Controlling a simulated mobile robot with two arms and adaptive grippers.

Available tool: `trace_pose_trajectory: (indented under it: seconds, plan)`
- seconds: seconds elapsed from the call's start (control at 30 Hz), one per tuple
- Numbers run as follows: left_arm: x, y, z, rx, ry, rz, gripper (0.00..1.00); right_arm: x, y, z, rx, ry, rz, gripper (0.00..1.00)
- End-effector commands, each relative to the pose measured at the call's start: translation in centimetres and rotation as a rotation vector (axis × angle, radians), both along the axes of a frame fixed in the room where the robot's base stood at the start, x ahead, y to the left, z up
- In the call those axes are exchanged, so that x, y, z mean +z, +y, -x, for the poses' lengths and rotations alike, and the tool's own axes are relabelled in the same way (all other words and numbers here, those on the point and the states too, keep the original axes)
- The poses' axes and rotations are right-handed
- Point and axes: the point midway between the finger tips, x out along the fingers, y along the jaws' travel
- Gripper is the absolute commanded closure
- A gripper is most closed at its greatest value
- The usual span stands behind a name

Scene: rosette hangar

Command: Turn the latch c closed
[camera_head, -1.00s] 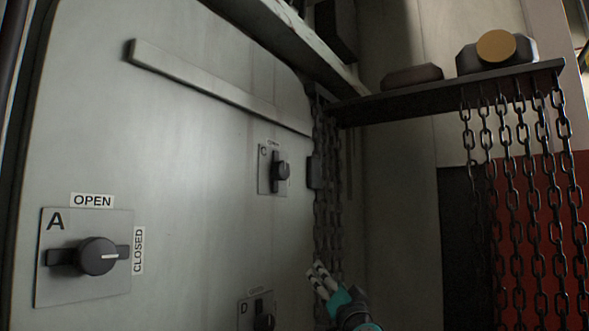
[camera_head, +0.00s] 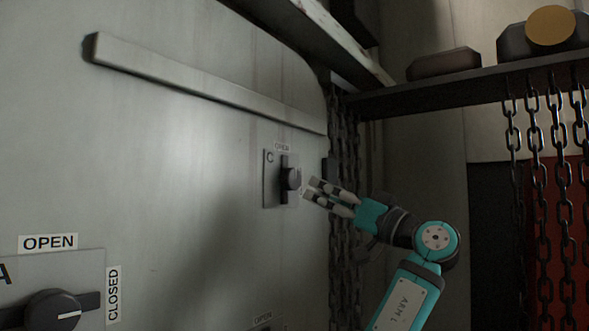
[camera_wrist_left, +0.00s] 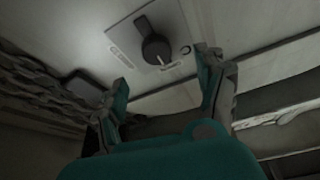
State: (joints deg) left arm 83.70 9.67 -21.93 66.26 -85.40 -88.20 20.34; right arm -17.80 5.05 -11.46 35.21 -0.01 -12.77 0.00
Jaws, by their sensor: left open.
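Latch C is a dark round knob (camera_head: 292,178) on an upright dark bar, set on a grey plate (camera_head: 270,190) on the pale door. An OPEN label (camera_head: 282,147) sits above the bar, in line with it. My left gripper (camera_head: 310,190) is open and empty, just right of the knob, its fingers pointing left towards it. I see no contact. In the left wrist view the knob (camera_wrist_left: 156,48) shows beyond and between the parted fingers (camera_wrist_left: 161,72), with a white line on its face. My right gripper is in neither view.
Latch A (camera_head: 52,308) is at the lower left, its bar level. Chains (camera_head: 345,250) hang behind my left arm, and more chains (camera_head: 540,170) hang from a shelf (camera_head: 440,95) at the right. A long raised strip (camera_head: 200,82) crosses the door above latch C.

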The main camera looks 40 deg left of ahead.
Motion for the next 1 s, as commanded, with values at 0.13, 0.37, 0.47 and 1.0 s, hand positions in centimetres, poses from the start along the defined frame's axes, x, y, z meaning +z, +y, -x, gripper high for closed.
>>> trace_pose_trajectory:
  seconds: [0.13,0.37,0.47,1.0]
  plan:
    - [1.8,3.2,0.1,0.003,0.003,0.000,0.28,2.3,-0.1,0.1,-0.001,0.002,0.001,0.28]
    - [3.3,7.1,0.3,0.001,0.002,-0.002,0.28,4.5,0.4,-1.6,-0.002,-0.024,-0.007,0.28]
    - [3.6,8.2,0.2,0.001,0.003,-0.001,0.28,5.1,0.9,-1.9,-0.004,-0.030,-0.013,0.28]
    - [3.7,9.2,0.2,-0.002,0.002,-0.001,0.41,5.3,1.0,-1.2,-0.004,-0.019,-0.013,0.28]
